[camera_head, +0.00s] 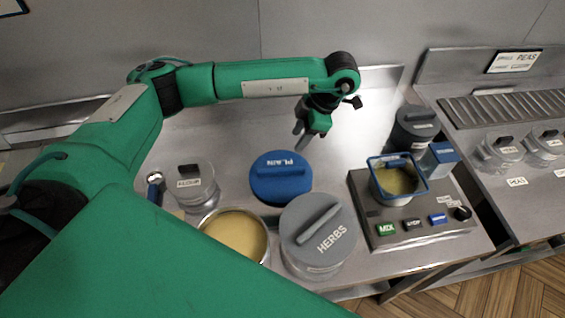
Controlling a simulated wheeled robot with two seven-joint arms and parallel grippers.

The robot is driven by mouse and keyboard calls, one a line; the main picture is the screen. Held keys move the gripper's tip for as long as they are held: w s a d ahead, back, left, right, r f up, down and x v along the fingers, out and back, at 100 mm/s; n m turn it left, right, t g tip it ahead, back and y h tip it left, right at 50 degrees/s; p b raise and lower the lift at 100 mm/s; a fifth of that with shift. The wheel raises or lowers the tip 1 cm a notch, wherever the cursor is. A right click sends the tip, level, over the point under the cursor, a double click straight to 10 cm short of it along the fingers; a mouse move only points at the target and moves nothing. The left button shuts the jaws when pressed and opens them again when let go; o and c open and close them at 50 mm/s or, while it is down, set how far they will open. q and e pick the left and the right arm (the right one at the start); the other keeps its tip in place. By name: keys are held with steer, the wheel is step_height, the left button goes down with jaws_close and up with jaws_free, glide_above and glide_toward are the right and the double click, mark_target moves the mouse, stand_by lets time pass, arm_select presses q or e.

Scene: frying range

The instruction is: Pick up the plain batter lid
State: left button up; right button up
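The blue round lid marked PLAIN (281,187) sits on the steel counter, with a raised bar handle across its top. Whether anything is under it I cannot tell. My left gripper (303,135) hangs behind and slightly right of the lid, above the counter and apart from it. Its grey fingers point down, look spread, and hold nothing. An uncovered round pot of yellow batter (235,235) stands in front and left of the lid. My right gripper is not in view.
A large grey-lidded HERBS tub (320,240) stands close in front of the lid. A small clear jar (194,187) is to its left. A control box (410,235) carrying a blue-rimmed basket (398,180) is to its right. The counter behind the lid is clear.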

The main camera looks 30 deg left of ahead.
mark_target(281, 169)
arm_select(q)
steer(key=x, duration=0.7)
steer(key=shift+s+p, duration=0.15)
steer(key=shift+p, duration=0.2)
steer(key=shift+a+f, duration=0.15)
steer(key=shift+f, duration=0.3)
steer(key=shift+s+a+f, duration=0.1)
steer(key=shift+s+f, duration=0.05)
steer(key=shift+f, duration=0.1)
steer(key=shift+s+f+p, duration=0.1)
steer(key=shift+f+p, duration=0.3)
steer(key=shift+p, duration=0.15)
steer(key=p+x, duration=0.2)
steer(key=x, duration=0.1)
steer(key=shift+f, duration=0.45)
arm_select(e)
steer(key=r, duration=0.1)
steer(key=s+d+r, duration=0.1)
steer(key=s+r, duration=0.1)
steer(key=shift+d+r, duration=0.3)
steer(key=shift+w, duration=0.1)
